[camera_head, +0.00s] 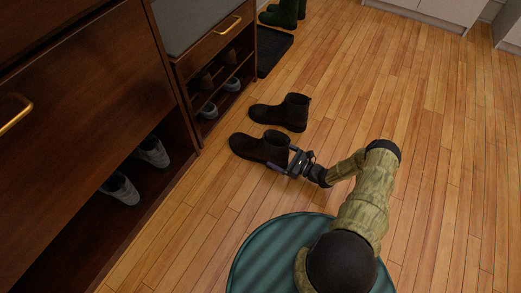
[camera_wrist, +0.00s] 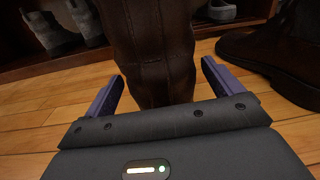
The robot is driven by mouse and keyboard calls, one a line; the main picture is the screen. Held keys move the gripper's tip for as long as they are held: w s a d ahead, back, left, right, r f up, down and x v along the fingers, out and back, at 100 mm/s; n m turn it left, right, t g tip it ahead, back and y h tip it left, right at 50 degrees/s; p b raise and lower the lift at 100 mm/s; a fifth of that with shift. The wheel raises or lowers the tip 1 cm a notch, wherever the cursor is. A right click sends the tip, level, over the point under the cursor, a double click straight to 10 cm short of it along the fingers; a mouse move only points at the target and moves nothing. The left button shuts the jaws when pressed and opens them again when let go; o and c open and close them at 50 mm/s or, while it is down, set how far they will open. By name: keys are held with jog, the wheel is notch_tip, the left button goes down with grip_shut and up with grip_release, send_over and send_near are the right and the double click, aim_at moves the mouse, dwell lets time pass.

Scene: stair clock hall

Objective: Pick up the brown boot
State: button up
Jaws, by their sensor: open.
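Two brown boots stand on the wooden floor with their toes to the left. My gripper (camera_head: 286,160) is at the heel of the nearer brown boot (camera_head: 257,147). In the wrist view the jaws of my gripper (camera_wrist: 162,88) are open, one finger on each side of this boot's back (camera_wrist: 155,50). Whether the fingers touch it I cannot tell. The farther brown boot (camera_head: 281,112) stands just behind the nearer one. It also shows at the right of the wrist view (camera_wrist: 285,55). The nearer boot's toe is hidden in the wrist view.
A dark wooden cabinet (camera_head: 85,80) and a shoe bench (camera_head: 215,45) with grey shoes (camera_head: 152,152) on their low shelves line the left. Green boots (camera_head: 284,14) stand by a black mat (camera_head: 273,50) at the back. The floor to the right is clear.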

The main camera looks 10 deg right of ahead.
jog(key=shift+x, duration=0.8)
jog(key=c, duration=1.5)
